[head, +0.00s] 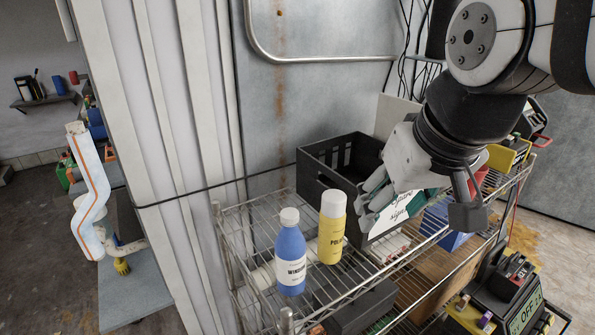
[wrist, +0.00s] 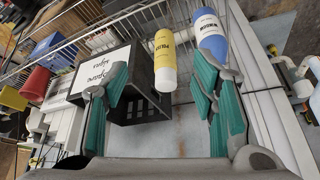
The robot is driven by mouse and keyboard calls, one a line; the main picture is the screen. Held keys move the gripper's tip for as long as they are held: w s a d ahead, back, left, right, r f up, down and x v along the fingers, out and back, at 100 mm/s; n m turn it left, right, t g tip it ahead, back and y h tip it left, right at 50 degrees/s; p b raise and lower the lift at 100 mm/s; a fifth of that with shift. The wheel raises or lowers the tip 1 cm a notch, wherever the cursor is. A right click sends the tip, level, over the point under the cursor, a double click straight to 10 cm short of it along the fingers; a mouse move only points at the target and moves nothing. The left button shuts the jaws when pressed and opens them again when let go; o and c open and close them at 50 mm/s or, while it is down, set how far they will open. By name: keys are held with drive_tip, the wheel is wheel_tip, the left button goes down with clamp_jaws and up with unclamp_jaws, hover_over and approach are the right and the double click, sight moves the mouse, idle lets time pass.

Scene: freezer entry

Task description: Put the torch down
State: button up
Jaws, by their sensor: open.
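I cannot make out a torch in either view. My gripper (head: 420,192) is open, over the right side of a black crate (head: 322,178) on the wire rack. Its two teal-padded fingers stand wide apart in the wrist view (wrist: 158,80), with nothing held between them. The crate bears a white card reading "Spare signs" (wrist: 97,75). Part of the crate's inside and right side is hidden behind my gripper. The crate (wrist: 145,105) also shows between and behind the fingers in the wrist view.
A blue bottle (head: 290,258) and a yellow bottle (head: 332,232) stand on the wire rack (head: 243,222), left and in front of the crate. A red cup (wrist: 37,83) and a blue box (wrist: 46,45) are on the crate's other side. A wall runs behind the rack.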

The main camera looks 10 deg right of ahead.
drive_tip(key=s+a+f, duration=0.1)
drive_tip(key=s+f, duration=0.1)
drive_tip(key=s, duration=0.3)
drive_tip(key=shift+s+a+f+n, duration=0.25)
drive_tip(key=shift+s+f+n, duration=0.05)
drive_tip(key=shift+f+n, duration=0.1)
